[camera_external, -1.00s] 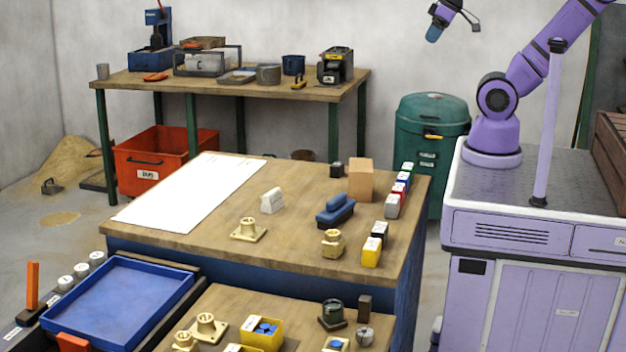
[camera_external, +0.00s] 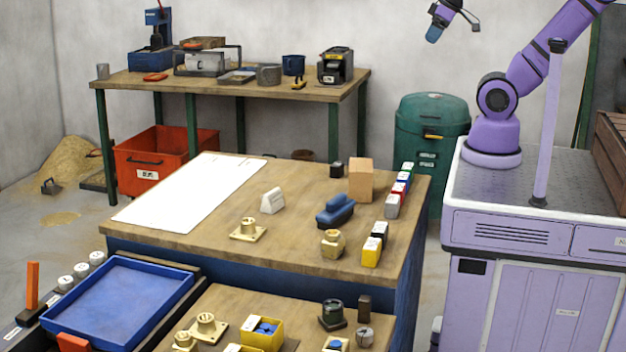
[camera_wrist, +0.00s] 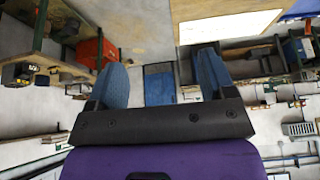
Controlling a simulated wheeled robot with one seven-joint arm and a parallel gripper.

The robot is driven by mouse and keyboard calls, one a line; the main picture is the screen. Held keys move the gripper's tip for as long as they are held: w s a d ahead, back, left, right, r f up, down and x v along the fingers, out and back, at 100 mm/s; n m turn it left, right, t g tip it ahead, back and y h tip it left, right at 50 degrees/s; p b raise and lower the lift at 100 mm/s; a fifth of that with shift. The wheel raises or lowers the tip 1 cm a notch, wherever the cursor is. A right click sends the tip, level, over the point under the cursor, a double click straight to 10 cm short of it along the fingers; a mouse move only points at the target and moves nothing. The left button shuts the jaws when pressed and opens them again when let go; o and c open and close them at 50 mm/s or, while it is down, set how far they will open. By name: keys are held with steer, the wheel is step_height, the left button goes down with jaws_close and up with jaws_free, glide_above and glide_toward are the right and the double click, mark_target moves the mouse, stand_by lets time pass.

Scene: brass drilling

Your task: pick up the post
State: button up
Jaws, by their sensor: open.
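Nothing is clearly marked as the post, and I cannot tell which part it is. Candidates are a brass part with a square flange and short round stem (camera_external: 248,229) on the main bench, a rounded brass fitting (camera_external: 332,244) to its right, and another flanged brass part (camera_external: 206,328) on the front bench. A small dark upright block (camera_external: 364,305) stands on the front bench. My gripper (camera_external: 440,22) is high up at the top right, far from all of them. In the wrist view my gripper (camera_wrist: 161,75) has its two blue fingers apart, with nothing between them.
The main bench (camera_external: 190,243) also bears a white sheet (camera_external: 190,192), a grey-white wedge (camera_external: 272,200), a blue-handled block (camera_external: 335,210), a cardboard box (camera_external: 361,180) and a row of small coloured boxes (camera_external: 372,252). A blue tray (camera_external: 120,300) is at front left.

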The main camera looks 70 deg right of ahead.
steer(key=c, duration=0.4)
steer(key=shift+o, duration=0.2)
